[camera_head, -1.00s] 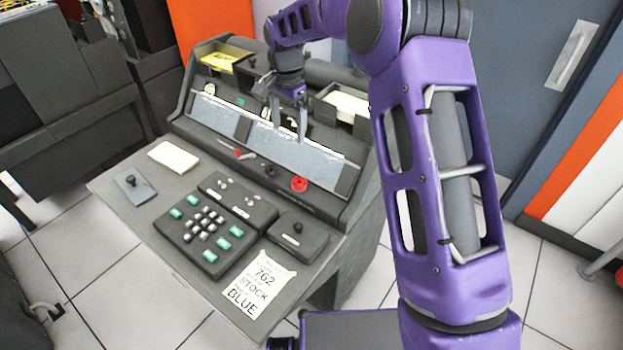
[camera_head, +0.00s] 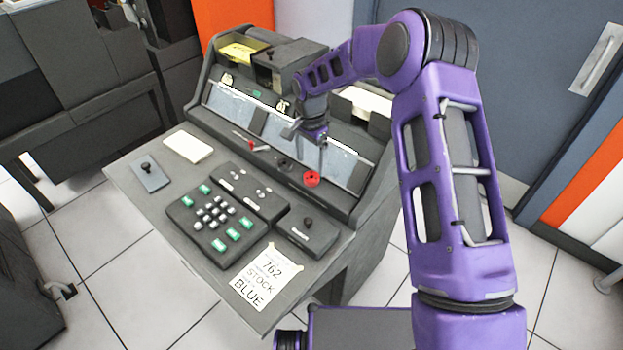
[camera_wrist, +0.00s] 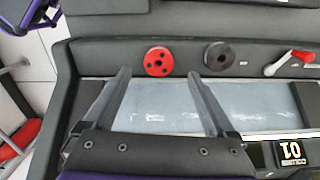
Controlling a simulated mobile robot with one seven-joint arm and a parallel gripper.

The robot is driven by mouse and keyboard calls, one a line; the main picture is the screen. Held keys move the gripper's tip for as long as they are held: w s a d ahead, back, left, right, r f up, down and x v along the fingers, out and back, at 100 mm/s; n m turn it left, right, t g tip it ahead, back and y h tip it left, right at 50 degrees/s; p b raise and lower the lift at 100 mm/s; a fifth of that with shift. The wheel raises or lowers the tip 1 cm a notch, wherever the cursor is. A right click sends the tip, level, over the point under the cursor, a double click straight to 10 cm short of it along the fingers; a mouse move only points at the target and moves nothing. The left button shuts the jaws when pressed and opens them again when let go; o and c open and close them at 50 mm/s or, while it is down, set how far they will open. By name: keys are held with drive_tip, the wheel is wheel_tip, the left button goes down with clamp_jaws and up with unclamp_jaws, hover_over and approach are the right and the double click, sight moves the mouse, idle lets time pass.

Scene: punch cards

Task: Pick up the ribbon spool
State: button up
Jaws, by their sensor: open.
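A red spool (camera_head: 311,179), a small disc with dark holes, lies on the flat strip of the console below the slanted glassy panel. It also shows in the wrist view (camera_wrist: 158,61). A dark disc (camera_wrist: 221,56) of similar size lies beside it, and is dim in the head view (camera_head: 285,164). I take the red one for the ribbon spool. My gripper (camera_wrist: 159,73) is open and empty above the panel. In the wrist view the red spool appears between and just beyond its fingertips. The gripper is apart from the spool.
A red-handled lever (camera_wrist: 290,63) is in line with the discs. The slanted panel (camera_wrist: 160,108) lies under the fingers. A keypad (camera_head: 215,222), a stock note (camera_head: 265,276) and a pale card stack (camera_head: 188,146) are on the console's desk. Open trays stand at the console's top.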

sight(312, 173)
wheel_tip(312, 173, down, 5)
drive_tip(key=shift+d+f, duration=0.1)
drive_tip(key=c, duration=1.4)
wheel_tip(312, 173, up, 13)
drive_tip(key=shift+r+p, duration=0.1)
drive_tip(key=shift+p, duration=0.9)
